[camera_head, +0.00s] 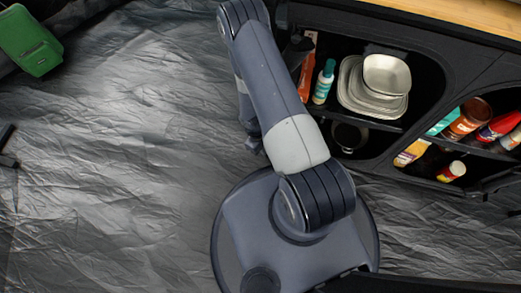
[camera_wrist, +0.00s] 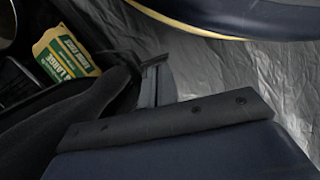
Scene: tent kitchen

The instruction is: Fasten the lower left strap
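I cannot make out the lower left strap for certain in either view. In the wrist view, a black strip (camera_wrist: 170,122) with several small round studs runs along the top edge of a dark blue surface; I cannot tell what it belongs to. A narrow grey and black upright piece (camera_wrist: 154,82) stands just behind it, and a dark curved shape lies to its left. My gripper's fingertips are not clearly distinguishable there. In the head view my arm rises from my base and folds at the top edge; its far end is mostly hidden behind the upper link.
A black cabinet (camera_head: 440,32) at the right holds pale dishes (camera_head: 385,78), a teal bottle (camera_head: 324,82) and several jars. A green case (camera_head: 30,40) is at the upper left. A yellow-green package (camera_wrist: 66,55) shows in the wrist view. The grey floor (camera_head: 110,150) is open at left.

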